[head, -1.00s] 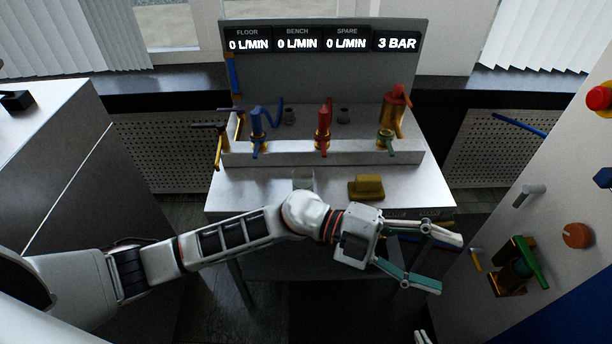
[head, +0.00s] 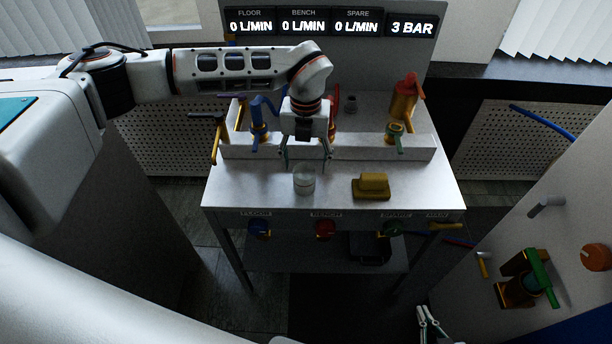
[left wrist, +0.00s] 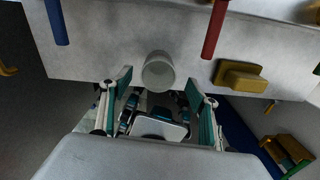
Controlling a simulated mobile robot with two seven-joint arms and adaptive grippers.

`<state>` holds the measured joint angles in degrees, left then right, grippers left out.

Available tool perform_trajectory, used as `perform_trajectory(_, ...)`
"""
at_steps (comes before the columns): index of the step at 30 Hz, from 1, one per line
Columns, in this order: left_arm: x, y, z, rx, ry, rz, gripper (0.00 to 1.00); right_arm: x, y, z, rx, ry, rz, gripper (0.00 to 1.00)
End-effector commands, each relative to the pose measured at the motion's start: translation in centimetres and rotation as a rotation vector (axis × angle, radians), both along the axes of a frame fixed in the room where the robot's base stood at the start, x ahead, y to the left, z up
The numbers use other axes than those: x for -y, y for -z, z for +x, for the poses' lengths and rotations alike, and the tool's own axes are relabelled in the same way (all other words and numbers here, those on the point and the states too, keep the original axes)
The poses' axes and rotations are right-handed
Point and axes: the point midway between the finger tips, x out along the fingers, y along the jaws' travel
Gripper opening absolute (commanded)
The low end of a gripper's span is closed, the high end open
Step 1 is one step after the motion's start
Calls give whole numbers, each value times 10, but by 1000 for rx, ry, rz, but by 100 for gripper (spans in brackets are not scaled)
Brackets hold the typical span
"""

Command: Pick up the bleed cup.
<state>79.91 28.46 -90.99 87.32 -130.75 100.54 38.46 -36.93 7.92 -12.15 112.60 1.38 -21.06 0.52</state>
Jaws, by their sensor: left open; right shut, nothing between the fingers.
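The bleed cup, a small clear whitish cup (head: 304,181), stands upright on the metal bench top (head: 240,190). In the left wrist view the cup (left wrist: 158,72) shows its round mouth, just beyond and between the fingertips. My left gripper (head: 306,163) points down over the bench, just behind the cup in the head view. It is open and empty, its two fingers spread. I cannot tell its exact height over the cup. My right gripper (head: 430,322) is shut and empty, low at the bottom edge, only partly in view.
A yellow block (head: 371,186) lies right of the cup. A raised ledge with blue, red and green valve handles (head: 396,138) stands behind. Knobs (head: 325,229) line the bench front. A panel with a green lever (head: 540,275) is at right.

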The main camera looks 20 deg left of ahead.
Motion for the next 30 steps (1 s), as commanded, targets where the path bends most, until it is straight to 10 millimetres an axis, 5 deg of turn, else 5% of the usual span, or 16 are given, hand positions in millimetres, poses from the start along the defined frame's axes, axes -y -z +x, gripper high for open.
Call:
perform_trajectory(15,-3,57,2,-3,2,-4,61,0,2,-4,-9,-1,-2,0)
perform_trajectory(23,-2,63,2,0,3,-5,61,1,3,-4,-10,-1,-3,0)
perform_trajectory(28,-2,63,2,-1,3,-5,22,0,3,-4,-9,-1,-3,0)
perform_trajectory(30,-3,63,2,-1,3,-5,19,0,3,-4,-9,-1,-3,0)
